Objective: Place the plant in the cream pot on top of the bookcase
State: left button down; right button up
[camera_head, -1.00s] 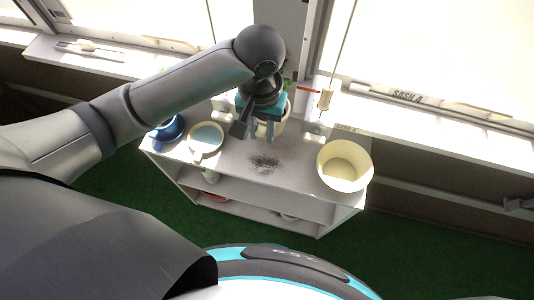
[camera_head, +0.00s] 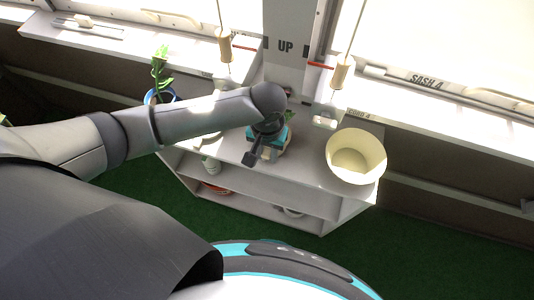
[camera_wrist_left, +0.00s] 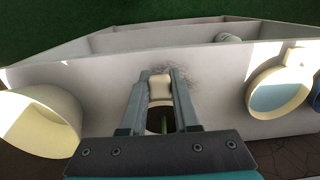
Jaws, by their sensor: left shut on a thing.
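The cream pot (camera_wrist_left: 160,88) shows between the two fingers in the left wrist view, with a green stem and dark inside behind its rim. My left gripper (camera_wrist_left: 161,76) is shut on the pot's rim. In the head view the left gripper (camera_head: 266,148) is over the middle of the bookcase top (camera_head: 310,172), and the arm and gripper hide most of the pot and plant. I cannot tell whether the pot's base touches the top. My right gripper is in neither view.
A large pale yellow pot (camera_head: 356,157) stands at the right end of the top. A blue pot (camera_head: 153,96) with a green plant and a cup with a blue inside (camera_wrist_left: 279,94) stand at the left. Wooden weights (camera_head: 341,72) hang on cords by the windows.

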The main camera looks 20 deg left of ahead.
pick_arm(q)
jog(key=shift+f, duration=0.15)
jog(key=c, duration=0.6)
grip_release()
jog(key=shift+c, duration=0.2)
notch_tip(320, 180, up, 12)
jog(key=p, duration=0.4)
